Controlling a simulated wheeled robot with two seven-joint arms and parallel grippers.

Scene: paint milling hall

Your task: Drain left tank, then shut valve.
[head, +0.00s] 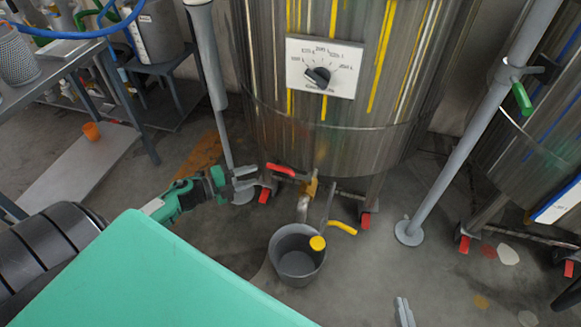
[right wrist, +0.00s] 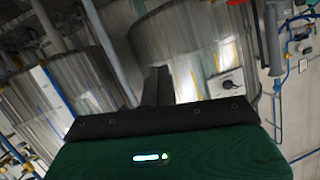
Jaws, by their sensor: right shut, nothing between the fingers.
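The left tank (head: 345,110) is a tall metal drum with yellow streaks and a white dial plate (head: 345,68). A valve with a red lever (head: 281,170) and brass body (head: 310,188) sits low at its front. Its grey spout points down at a grey bucket (head: 283,262) on the floor. I see no clear flow. My left gripper (head: 246,179) is open, its fingers apart, just left of the red lever; I cannot tell whether they touch it. My right gripper (head: 404,312) is shut and empty at the bottom edge; its fingers show in the right wrist view (right wrist: 157,87).
A grey post (head: 455,150) stands between the left tank and another tank (head: 535,120). A bench (head: 45,75) is at upper left.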

